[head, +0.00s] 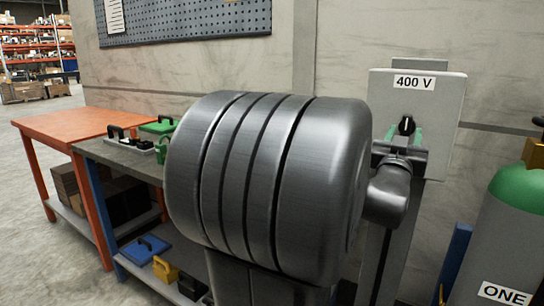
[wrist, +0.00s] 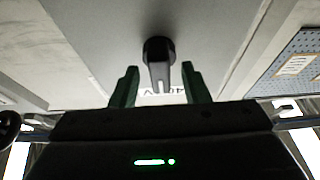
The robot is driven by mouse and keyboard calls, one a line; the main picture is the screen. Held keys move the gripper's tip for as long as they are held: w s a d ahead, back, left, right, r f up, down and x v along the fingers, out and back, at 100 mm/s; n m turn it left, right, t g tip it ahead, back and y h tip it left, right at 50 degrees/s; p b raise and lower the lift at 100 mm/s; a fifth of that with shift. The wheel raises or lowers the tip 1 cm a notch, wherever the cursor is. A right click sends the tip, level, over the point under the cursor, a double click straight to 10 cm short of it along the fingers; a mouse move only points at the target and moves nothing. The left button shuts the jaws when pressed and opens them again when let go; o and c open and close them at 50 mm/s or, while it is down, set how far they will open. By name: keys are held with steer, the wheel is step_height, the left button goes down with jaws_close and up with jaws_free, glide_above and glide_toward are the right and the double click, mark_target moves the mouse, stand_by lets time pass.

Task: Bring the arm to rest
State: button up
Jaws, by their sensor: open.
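My gripper (head: 404,134) is at the front of the grey switch box labelled 400 V (head: 450,95). Its green fingers show on either side of the black rotary switch (head: 406,124). In the wrist view, my gripper (wrist: 159,70) is open, with a gap between each finger and the black switch handle (wrist: 158,62). The handle points down in that picture, toward my gripper's body, and has a pale mark near its end. The label shows upside down behind the fingers. My large grey arm link hides much of the middle of the head view.
A green-topped grey cylinder (head: 505,235) marked ONE stands at the right, near the box. A grey-topped bench (head: 128,155) with green and black items and an orange table (head: 90,124) are at the left. A pegboard (head: 185,20) hangs on the wall. Open floor lies far left.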

steer(key=shift+x, duration=1.35)
steer(key=v, duration=1.4)
steer(key=x, duration=1.4)
steer(key=shift+w+r+p, duration=0.1)
steer(key=shift+r+p, duration=0.1)
steer(key=shift+p, duration=0.15)
steer(key=shift+r+m+g+h+p, duration=0.1)
steer(key=shift+m+g+h+p, duration=0.3)
steer(key=shift+m+p, duration=0.7)
steer(key=m+g+h+p, duration=0.1)
steer(key=m+p, duration=0.2)
steer(key=m, duration=0.1)
steer(key=shift+h, duration=0.3)
steer(key=m+g+p, duration=0.1)
steer(key=m+p, duration=0.1)
steer(key=m, duration=0.1)
steer(key=shift+h, duration=0.4)
steer(key=shift+f+g+p, duration=0.2)
steer(key=shift+g+p, duration=0.15)
steer(key=shift+g, duration=0.05)
